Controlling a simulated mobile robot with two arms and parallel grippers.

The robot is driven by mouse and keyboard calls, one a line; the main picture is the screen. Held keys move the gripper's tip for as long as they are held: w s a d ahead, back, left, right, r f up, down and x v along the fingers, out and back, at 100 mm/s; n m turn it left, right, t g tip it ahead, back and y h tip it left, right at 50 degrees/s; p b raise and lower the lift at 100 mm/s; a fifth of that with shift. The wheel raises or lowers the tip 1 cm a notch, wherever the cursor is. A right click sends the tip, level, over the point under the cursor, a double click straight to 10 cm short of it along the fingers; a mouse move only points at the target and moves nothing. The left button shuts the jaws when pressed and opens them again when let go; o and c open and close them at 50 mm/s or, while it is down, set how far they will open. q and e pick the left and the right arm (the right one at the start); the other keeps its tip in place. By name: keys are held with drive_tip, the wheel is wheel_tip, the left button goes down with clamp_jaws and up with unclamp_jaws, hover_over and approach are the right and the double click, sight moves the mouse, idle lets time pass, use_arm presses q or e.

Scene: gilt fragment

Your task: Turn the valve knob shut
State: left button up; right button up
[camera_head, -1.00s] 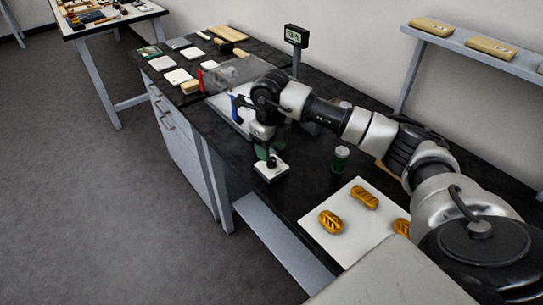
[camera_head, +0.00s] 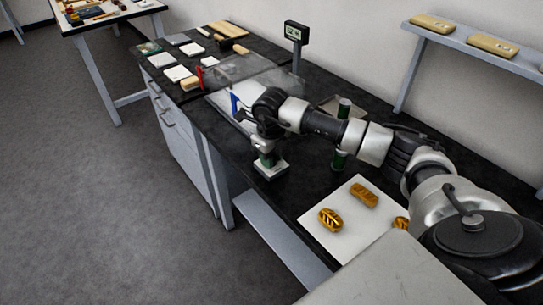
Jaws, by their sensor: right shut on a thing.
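The valve is a small block with a pale square base (camera_head: 271,173) on the dark worktop, near its front edge. Its dark knob is mostly hidden by my right gripper (camera_head: 267,160). The right gripper points down over the middle of the base and is shut on the knob. Green parts show at the fingers, just above the base. The knob's angle cannot be told from here. My left gripper is not in view.
A green can (camera_head: 339,161) stands right of the valve, another green can (camera_head: 344,108) behind my arm. Bread loaves lie on a white board (camera_head: 337,250). A clear panel (camera_head: 238,68), a blue-handled tool (camera_head: 234,103) and a small display (camera_head: 297,33) stand behind.

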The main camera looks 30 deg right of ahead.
drive_tip(key=n+b, duration=0.2)
drive_tip(key=n, duration=0.1)
drive_tip(key=shift+f+b, duration=0.15)
drive_tip(key=shift+b, duration=0.15)
drive_tip(key=n+b, duration=0.3)
drive_tip(key=n, duration=0.2)
drive_tip(key=shift+n, duration=0.4)
drive_tip(key=n+b, duration=0.2)
drive_tip(key=n, duration=0.2)
drive_tip(key=shift+n, duration=0.3)
drive_tip(key=shift+n+b, duration=1.05)
drive_tip(key=shift+n, duration=1.25)
drive_tip(key=shift+r, duration=0.2)
drive_tip(key=o, duration=0.9)
wheel_tip(320, 180, up, 11)
drive_tip(key=shift+f, duration=0.1)
